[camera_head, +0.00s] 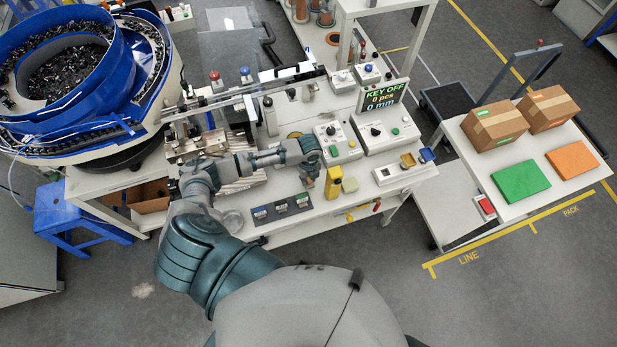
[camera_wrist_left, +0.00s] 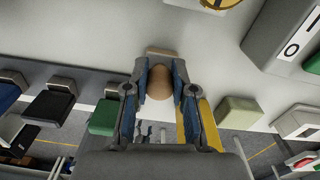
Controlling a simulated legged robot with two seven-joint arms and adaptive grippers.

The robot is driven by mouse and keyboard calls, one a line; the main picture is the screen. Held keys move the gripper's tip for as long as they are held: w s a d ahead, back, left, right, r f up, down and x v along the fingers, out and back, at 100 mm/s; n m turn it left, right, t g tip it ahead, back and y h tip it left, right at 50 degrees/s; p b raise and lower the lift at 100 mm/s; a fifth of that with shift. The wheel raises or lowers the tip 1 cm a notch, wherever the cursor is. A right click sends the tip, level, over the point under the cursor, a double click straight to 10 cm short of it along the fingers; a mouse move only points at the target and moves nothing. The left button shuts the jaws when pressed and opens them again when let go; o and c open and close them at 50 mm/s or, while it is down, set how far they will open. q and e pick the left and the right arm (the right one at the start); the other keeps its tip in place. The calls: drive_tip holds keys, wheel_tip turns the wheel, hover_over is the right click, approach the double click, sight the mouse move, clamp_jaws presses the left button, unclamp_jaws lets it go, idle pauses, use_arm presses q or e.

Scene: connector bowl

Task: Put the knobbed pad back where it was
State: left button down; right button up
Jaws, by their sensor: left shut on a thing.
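The knobbed pad shows in the left wrist view as a rounded tan knob (camera_wrist_left: 160,82) between my fingers, with a pale flat edge beyond it. My left gripper (camera_wrist_left: 160,75) is shut on the knob. In the head view my left gripper (camera_head: 309,180) is over the front of the white workbench, left of a yellow upright piece (camera_head: 334,178); the pad is largely hidden there by the fingers. I cannot tell whether the pad touches the bench. My right gripper is not in view.
A dark strip with several small blocks (camera_head: 285,208) lies left of the gripper, near the bench's front edge. White control boxes (camera_head: 338,141) stand behind it. A pale block (camera_head: 349,185) is to the right. A large blue bowl feeder (camera_head: 70,75) fills the far left.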

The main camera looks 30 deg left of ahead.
use_arm(q)
drive_tip(key=c, duration=1.1)
unclamp_jaws()
drive_tip(key=shift+o, duration=0.7)
drive_tip(key=shift+d, duration=0.25)
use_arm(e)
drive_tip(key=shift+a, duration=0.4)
use_arm(q)
drive_tip(key=shift+r, duration=0.1)
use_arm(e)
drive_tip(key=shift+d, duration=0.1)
use_arm(q)
drive_tip(key=shift+r, duration=0.3)
wheel_tip(320, 180, up, 11)
drive_tip(key=shift+r, duration=0.2)
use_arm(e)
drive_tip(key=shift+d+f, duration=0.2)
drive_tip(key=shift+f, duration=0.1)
use_arm(q)
drive_tip(key=shift+f, duration=0.1)
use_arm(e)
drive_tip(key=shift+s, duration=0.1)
